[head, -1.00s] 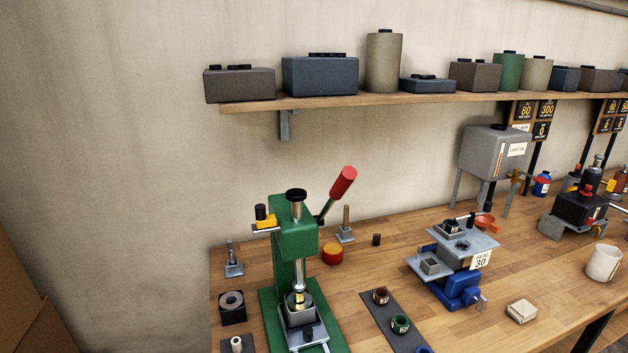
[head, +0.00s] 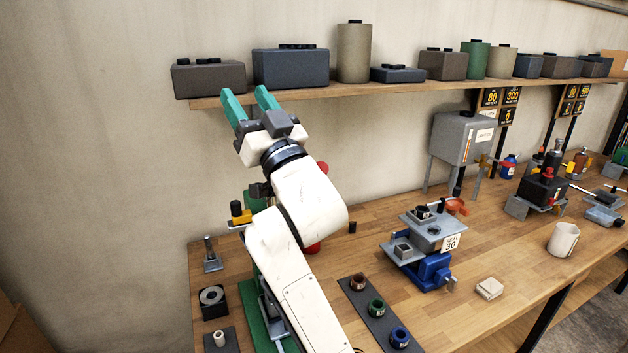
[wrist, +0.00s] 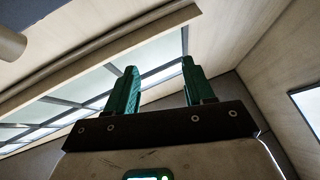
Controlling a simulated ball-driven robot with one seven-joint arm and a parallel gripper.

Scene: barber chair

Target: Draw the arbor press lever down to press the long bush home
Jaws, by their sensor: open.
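The green arbor press (head: 267,322) stands on the bench at left, mostly hidden behind my arm. Only slivers of its frame and base show. The red grip (head: 323,168) of its lever peeks out to the right of my arm, still raised. The long bush and the press ram are hidden. My gripper (head: 244,97) is raised above and left of the lever grip, in front of the shelf in the picture. Its teal fingers are apart and empty, pointing up. They also show in the wrist view (wrist: 158,78), against the ceiling.
A wooden shelf (head: 400,84) with boxes and canisters runs behind my gripper. Right of the press are a dark strip with coloured rings (head: 357,297), a blue vise-like fixture (head: 432,270) and a grey tank (head: 463,137). A yellow-and-black piece (head: 239,215) is left of my arm.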

